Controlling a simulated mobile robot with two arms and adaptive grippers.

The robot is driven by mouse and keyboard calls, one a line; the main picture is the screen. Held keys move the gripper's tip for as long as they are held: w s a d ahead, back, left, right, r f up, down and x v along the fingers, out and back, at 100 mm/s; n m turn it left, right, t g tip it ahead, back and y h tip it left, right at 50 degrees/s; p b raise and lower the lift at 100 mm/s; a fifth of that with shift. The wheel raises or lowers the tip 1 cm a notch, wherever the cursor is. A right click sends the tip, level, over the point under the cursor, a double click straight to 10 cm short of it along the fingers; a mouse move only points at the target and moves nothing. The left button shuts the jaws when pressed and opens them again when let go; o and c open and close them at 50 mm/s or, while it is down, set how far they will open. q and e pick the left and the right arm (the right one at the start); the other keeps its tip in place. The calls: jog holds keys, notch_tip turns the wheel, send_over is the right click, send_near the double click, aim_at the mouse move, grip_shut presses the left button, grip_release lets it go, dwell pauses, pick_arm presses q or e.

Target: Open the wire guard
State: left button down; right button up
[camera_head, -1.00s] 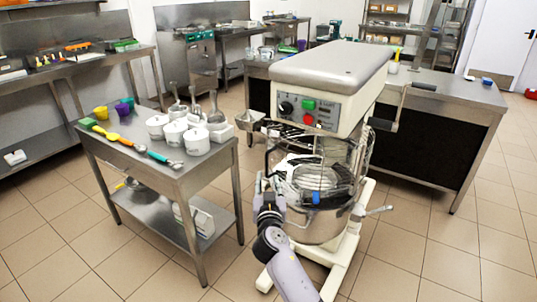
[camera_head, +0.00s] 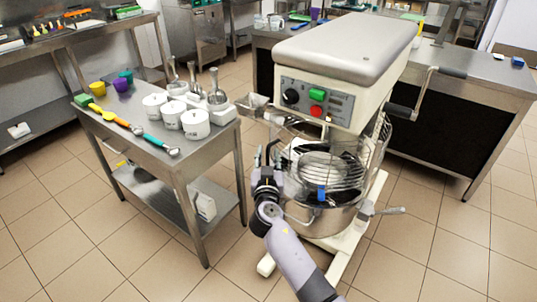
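The wire guard (camera_head: 345,178) is a curved cage of thin metal bars around the front of the mixer, above the steel bowl (camera_head: 318,222). A blue tab (camera_head: 322,193) sits on its lower front edge. The guard appears to be across the bowl's front. My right gripper (camera_head: 267,155) points up at the left side of the guard, with its dark fingers apart and nothing seen between them. I cannot tell whether it touches the wires. My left gripper is not in view.
The mixer head (camera_head: 345,55) with its control panel overhangs the bowl. A lever (camera_head: 440,72) sticks out at its right. A steel table (camera_head: 150,150) with white canisters (camera_head: 195,124) and measuring spoons stands left. A dark-fronted counter (camera_head: 440,135) stands behind. Floor in front is clear.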

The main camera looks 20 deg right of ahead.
jog(key=shift+c, duration=0.4)
grip_shut()
dwell(0.4)
